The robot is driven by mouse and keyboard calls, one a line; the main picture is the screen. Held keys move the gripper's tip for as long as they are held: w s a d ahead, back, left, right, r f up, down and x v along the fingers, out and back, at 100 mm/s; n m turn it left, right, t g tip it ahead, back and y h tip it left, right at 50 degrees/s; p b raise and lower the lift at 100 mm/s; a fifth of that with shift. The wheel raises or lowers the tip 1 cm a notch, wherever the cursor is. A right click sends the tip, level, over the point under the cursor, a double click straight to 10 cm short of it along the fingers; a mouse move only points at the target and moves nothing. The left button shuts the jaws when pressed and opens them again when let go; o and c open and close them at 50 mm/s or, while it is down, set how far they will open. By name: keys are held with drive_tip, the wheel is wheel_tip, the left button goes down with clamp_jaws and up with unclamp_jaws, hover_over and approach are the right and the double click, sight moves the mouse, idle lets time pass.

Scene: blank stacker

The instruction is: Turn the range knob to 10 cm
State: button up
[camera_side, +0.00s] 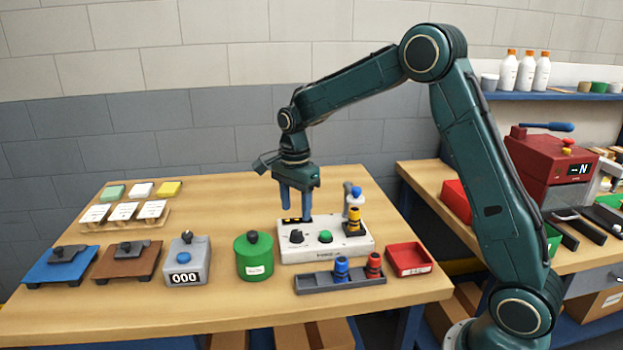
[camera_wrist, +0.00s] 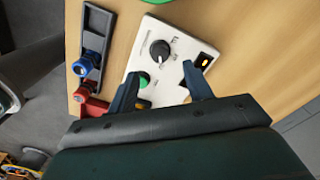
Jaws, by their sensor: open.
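A black range knob (camera_side: 297,236) sits on top of a white control box (camera_side: 350,246), left of a green button (camera_side: 325,236). My gripper (camera_side: 296,214) points down above the back left of the box, with its fingers apart and nothing between them. In the wrist view the knob (camera_wrist: 160,50) lies beyond the fingertips of my gripper (camera_wrist: 161,72), apart from them. I cannot tell which mark the knob points to.
A small black panel with a yellow part (camera_side: 292,221) is at the box's back left. A yellow and black plug (camera_side: 353,218) stands at its right. A green canister (camera_side: 254,258) is close on the left. A grey rack (camera_side: 318,284) with blue and red plugs lies in front, a red tray (camera_side: 409,259) right.

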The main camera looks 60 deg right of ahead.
sight(297, 232)
drive_tip(key=shift+f, duration=3.4)
drive_tip(key=shift+c, duration=0.2)
drive_tip(key=c, duration=0.9)
